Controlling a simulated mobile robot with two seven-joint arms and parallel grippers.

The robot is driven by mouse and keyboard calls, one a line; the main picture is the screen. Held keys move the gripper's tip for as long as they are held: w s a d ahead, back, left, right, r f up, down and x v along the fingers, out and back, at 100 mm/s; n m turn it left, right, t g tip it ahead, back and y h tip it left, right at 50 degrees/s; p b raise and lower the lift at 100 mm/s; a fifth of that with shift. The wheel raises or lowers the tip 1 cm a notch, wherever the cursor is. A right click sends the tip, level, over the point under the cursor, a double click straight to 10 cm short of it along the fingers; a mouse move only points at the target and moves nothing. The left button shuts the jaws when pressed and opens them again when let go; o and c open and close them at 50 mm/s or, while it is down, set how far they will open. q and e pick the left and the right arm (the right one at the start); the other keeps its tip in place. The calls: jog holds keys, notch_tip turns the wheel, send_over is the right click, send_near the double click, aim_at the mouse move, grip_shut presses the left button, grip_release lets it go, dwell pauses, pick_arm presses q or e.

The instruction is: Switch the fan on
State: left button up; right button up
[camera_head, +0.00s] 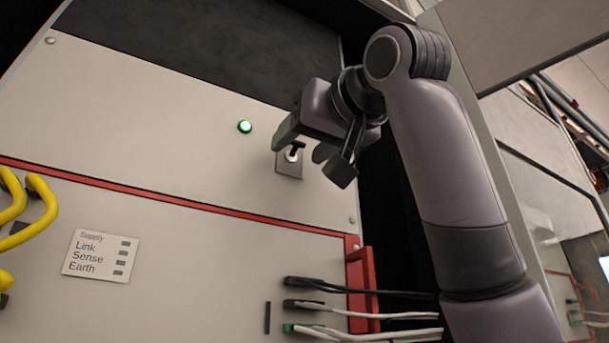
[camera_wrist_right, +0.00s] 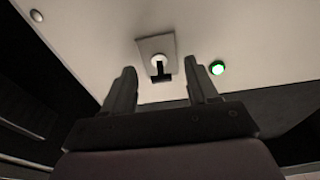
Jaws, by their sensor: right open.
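A small toggle switch (camera_head: 294,153) with a black lever sits on a grey square plate on the pale front panel. It also shows in the right wrist view (camera_wrist_right: 159,68), ahead of and between my fingers. My right gripper (camera_head: 312,158) is open and empty, close in front of the switch; in the right wrist view its two fingers (camera_wrist_right: 162,85) stand apart with the switch just beyond their tips. I cannot tell whether they touch the lever. A green lamp (camera_head: 245,127) glows left of the switch. No fan shows. My left gripper is not in view.
A red handle (camera_head: 362,283) stands out at the lower panel's right edge. Black, white and green-ended cables (camera_head: 370,290) run right below my arm. Yellow cables (camera_head: 38,205) and a label (camera_head: 100,256) are at left. A dark gap lies right of the panel.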

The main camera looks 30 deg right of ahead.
jog(key=s+f+b, duration=0.1)
jog(key=s+b, duration=0.1)
jog(key=s, duration=0.5)
jog(key=shift+b, duration=0.3)
jog(key=shift+d+f, duration=0.1)
